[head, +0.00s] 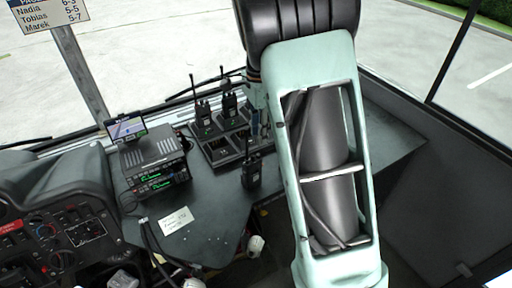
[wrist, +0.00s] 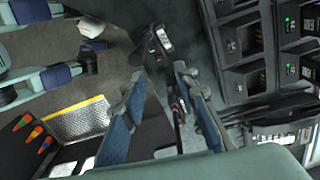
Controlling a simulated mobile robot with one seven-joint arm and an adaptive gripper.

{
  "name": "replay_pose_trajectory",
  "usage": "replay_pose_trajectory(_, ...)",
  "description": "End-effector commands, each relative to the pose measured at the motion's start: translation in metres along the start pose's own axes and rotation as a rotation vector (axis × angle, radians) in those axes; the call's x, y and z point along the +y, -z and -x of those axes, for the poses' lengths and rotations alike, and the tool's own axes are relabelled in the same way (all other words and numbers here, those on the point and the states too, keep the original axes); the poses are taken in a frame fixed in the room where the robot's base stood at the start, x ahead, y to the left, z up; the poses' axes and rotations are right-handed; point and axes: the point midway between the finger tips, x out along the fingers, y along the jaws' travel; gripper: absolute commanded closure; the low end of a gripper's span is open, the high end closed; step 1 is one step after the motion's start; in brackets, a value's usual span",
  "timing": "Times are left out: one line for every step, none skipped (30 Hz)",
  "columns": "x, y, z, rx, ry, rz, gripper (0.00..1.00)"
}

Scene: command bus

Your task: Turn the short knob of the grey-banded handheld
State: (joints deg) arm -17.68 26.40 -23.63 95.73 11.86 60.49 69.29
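Several black handhelds with antennas show in the head view. One (head: 250,172) stands in front of the charger rack, at the desk edge; two others, a left one (head: 203,116) and a right one (head: 229,105), stand at the rack's back. I cannot make out a grey band or the short knob on any. In the wrist view a handheld with a pale label (wrist: 163,40) lies just beyond the fingertips, and dark parts show between the fingers. My gripper (wrist: 160,72) is open, its blue-padded fingers apart. In the head view my arm hides most of it.
The charger rack (head: 218,152) has empty slots; it also shows in the wrist view (wrist: 240,80). A radio stack (head: 155,170) with a small screen stands to its left. A note (head: 175,220) lies on the desk. The dashboard (head: 60,240) is at left.

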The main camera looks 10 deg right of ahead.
Motion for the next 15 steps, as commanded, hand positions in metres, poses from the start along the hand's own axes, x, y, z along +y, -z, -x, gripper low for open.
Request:
replay_pose_trajectory(0.001, 0.000, -0.012, 0.000, -0.006, 0.000, 0.72)
replay_pose_trajectory(0.001, 0.000, -0.018, 0.000, -0.005, 0.000, 0.72)
replay_pose_trajectory(0.001, 0.000, -0.025, 0.001, -0.004, 0.000, 0.72)
replay_pose_trajectory(0.001, 0.000, -0.031, 0.001, -0.004, 0.000, 0.72)
replay_pose_trajectory(0.001, 0.000, -0.037, 0.000, -0.004, 0.000, 0.72)
replay_pose_trajectory(0.001, 0.000, -0.043, 0.000, -0.003, 0.001, 0.72)
replay_pose_trajectory(0.001, 0.000, -0.048, 0.001, -0.003, 0.001, 0.72)
replay_pose_trajectory(0.001, 0.000, -0.053, 0.001, -0.002, 0.001, 0.72)
replay_pose_trajectory(0.000, 0.000, -0.058, 0.001, -0.002, 0.001, 0.72)
replay_pose_trajectory(0.000, 0.000, -0.061, 0.001, -0.001, 0.001, 0.72)
replay_pose_trajectory(0.000, 0.000, -0.065, 0.001, 0.000, 0.001, 0.72)
replay_pose_trajectory(0.000, 0.000, -0.068, 0.001, 0.000, 0.001, 0.72)
replay_pose_trajectory(0.000, 0.000, -0.071, 0.001, -0.001, 0.001, 0.72)
replay_pose_trajectory(0.000, 0.000, -0.072, 0.001, 0.000, 0.001, 0.72)
replay_pose_trajectory(0.000, 0.000, -0.074, 0.001, 0.001, 0.002, 0.72)
